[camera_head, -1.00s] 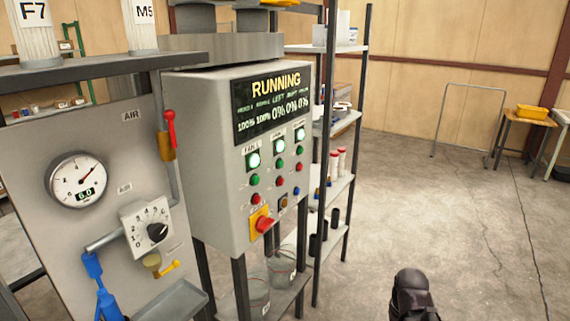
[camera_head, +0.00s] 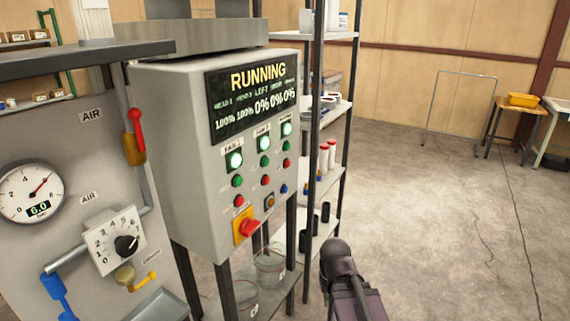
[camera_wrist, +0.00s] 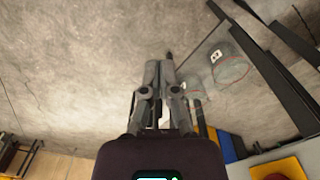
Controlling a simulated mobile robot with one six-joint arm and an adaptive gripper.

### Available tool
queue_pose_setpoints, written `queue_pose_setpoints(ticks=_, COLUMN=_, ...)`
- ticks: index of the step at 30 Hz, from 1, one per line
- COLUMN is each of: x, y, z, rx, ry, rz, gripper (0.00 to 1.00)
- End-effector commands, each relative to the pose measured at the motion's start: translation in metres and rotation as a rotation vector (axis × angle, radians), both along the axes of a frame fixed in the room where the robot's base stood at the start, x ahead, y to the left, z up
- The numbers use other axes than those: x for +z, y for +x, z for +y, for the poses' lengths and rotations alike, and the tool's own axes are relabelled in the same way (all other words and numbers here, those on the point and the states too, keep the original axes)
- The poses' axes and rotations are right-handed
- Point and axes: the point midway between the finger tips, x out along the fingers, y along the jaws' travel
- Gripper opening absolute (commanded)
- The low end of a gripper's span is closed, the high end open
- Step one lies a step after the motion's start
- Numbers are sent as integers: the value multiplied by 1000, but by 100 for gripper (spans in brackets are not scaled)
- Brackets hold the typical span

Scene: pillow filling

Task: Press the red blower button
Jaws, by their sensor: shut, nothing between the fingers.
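The grey control box (camera_head: 170,150) stands left of centre in the head view, with a lit screen reading RUNNING. Three columns each hold a lit green lamp, a green button and a red button: left red button (camera_head: 239,200), middle red button (camera_head: 265,180), right red button (camera_head: 286,162). Their labels are too small to read surely, so I cannot tell which is the blower's. A larger red knob (camera_head: 250,227) sits on a yellow plate below. In the wrist view my gripper (camera_wrist: 160,68) is shut and empty, over the floor, apart from the box.
A blue button (camera_head: 284,189) and a dark knob (camera_head: 269,201) sit low on the box. A shelf rack (camera_head: 346,140) stands behind it. A gauge (camera_head: 31,192) and red-handled valve (camera_head: 136,130) are at left. The concrete floor (camera_head: 450,210) at right is open.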

Motion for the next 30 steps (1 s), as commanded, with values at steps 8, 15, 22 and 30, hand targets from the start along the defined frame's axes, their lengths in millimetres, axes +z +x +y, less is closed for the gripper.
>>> queue_pose_setpoints(ticks=8, x=0, y=0, z=0, rx=0, ry=0, rz=0, gripper=0)
queue_pose_setpoints(ticks=15, x=0, y=8, z=-4, rx=-7, ry=-15, rz=-23, gripper=0)
queue_pose_setpoints(ticks=22, x=1, y=55, z=-22, rx=-33, ry=-110, rz=-163, gripper=0)
queue_pose_setpoints(ticks=30, x=24, y=153, z=-68, rx=-51, ry=-310, rz=-492, gripper=0)
